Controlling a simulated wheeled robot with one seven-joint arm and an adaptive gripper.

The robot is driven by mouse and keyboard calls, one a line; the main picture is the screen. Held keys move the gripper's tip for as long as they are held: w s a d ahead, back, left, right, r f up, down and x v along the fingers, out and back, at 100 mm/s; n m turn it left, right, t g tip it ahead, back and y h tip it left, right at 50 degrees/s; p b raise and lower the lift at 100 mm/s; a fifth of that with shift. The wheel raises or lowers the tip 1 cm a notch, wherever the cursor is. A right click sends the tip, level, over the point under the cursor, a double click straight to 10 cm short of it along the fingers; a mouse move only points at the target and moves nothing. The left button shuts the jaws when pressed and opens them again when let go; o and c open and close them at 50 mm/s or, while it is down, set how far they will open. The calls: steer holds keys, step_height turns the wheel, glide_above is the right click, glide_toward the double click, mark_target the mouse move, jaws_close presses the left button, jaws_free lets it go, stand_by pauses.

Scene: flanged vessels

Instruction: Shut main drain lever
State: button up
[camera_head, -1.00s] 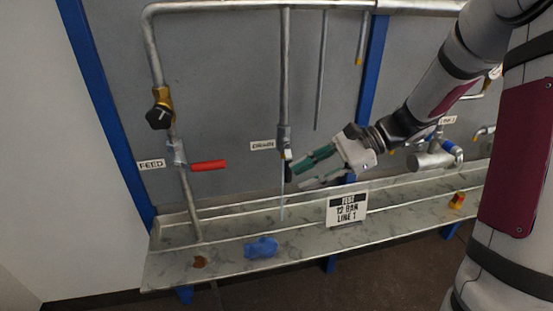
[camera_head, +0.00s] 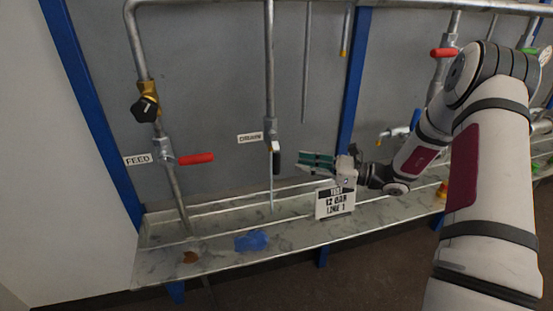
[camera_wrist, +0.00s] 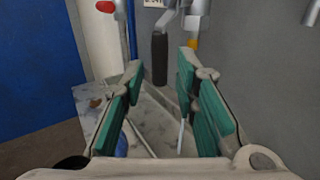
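The drain lever (camera_head: 276,162) has a black grip and hangs down from the valve (camera_head: 270,136) beside the drain label (camera_head: 250,138). A thin pale stream (camera_head: 271,194) shows below that valve. My gripper (camera_head: 303,163) is just right of the lever, with its green-padded fingers apart and nothing between them in the head view. In the wrist view the black grip (camera_wrist: 159,60) stands upright ahead, in the gap between the open fingertips (camera_wrist: 161,72). The fingers seem not to touch it. The stream (camera_wrist: 181,135) also shows there, near the right finger.
A red feed lever (camera_head: 195,159) sticks out at the left, below a black knob (camera_head: 145,108). A blue cloth (camera_head: 251,241) lies in the trough. A blue post (camera_head: 352,90) rises behind.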

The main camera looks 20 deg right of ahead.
mark_target(276, 158)
steer(key=x, duration=0.9)
steer(key=shift+c, duration=0.2)
jaws_close()
